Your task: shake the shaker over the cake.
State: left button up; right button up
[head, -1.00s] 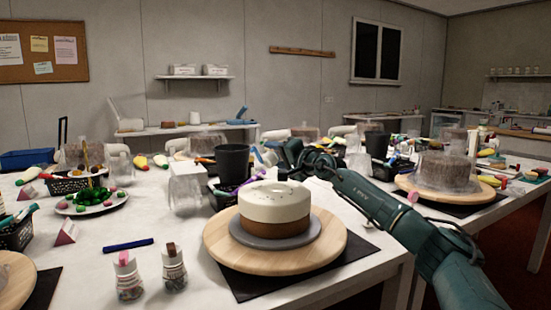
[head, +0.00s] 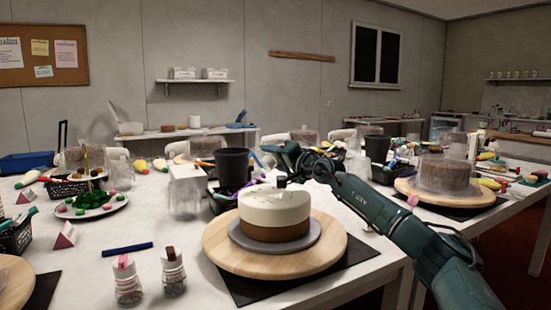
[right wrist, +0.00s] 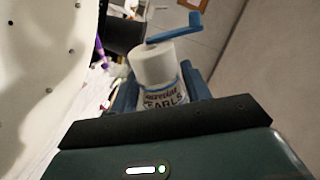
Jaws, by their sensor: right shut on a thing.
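The cake (head: 272,208), white above and brown below, stands on a grey board on a round wooden turntable (head: 225,250). My right gripper (head: 281,168) is above the back of the cake top. In the right wrist view it (right wrist: 158,98) is shut on a shaker (right wrist: 160,72) with a white end and a label reading "PEARLS". The shaker is mostly hidden by the gripper in the head view. My left gripper is not in view.
Two more shakers (head: 126,282) (head: 173,272) stand front left, near a blue pen (head: 127,249). A black pot (head: 232,165) stands behind the cake. Another cake turntable (head: 455,198) is at right.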

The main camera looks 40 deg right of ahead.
jog(key=shift+r+n, duration=0.15)
jog(key=shift+n, duration=0.25)
